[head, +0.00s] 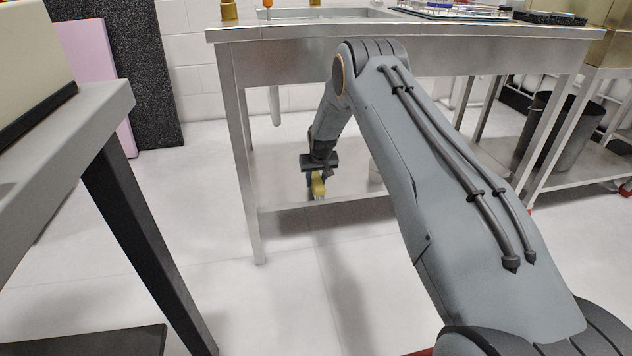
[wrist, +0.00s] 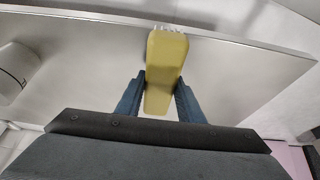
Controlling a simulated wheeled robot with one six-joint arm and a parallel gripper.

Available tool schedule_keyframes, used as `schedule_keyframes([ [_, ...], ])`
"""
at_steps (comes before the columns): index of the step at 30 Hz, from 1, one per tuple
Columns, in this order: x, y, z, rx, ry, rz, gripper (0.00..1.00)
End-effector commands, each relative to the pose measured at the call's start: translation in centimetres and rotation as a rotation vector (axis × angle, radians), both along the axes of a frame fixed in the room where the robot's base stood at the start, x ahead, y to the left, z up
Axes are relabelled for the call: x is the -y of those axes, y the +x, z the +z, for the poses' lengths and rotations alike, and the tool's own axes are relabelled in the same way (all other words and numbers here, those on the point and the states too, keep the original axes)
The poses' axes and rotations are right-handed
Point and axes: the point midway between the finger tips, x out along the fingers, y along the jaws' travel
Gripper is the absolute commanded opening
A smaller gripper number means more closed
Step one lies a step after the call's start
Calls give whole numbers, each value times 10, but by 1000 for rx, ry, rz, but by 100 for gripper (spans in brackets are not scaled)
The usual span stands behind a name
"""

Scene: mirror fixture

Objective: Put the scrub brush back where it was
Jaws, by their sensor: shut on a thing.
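The scrub brush has a yellow body and pale bristles at its far end in the wrist view (wrist: 164,68). My gripper (wrist: 160,95) is shut on the brush, one blue-grey finger on each side of its body. In the head view the brush (head: 318,187) shows small below my gripper (head: 317,177), over the lower shelf (head: 350,184) of the steel sink table. The shelf's bare metal lies under and around the brush. I cannot tell whether the brush touches the shelf.
A white cylindrical container (wrist: 14,70) stands on the shelf, at the left in the wrist view. The steel sink table's top (head: 420,32) and its front leg (head: 246,160) are close to my arm. A grey table (head: 105,105) stands at the left.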

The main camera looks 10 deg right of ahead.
Motion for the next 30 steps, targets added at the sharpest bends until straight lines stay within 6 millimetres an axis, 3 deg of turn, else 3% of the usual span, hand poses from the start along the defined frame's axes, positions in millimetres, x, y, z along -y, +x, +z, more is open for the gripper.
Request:
schedule_keyframes([
  [5, 0, 0, -5, -1, 0, 0, 13],
  [6, 0, 0, -6, -1, 0, 0, 36],
  [9, 0, 0, -5, -1, 0, 0, 53],
  [20, 0, 0, -4, 0, 0, 0, 53],
  [30, -2, -24, 40, -1, 0, 0, 53],
])
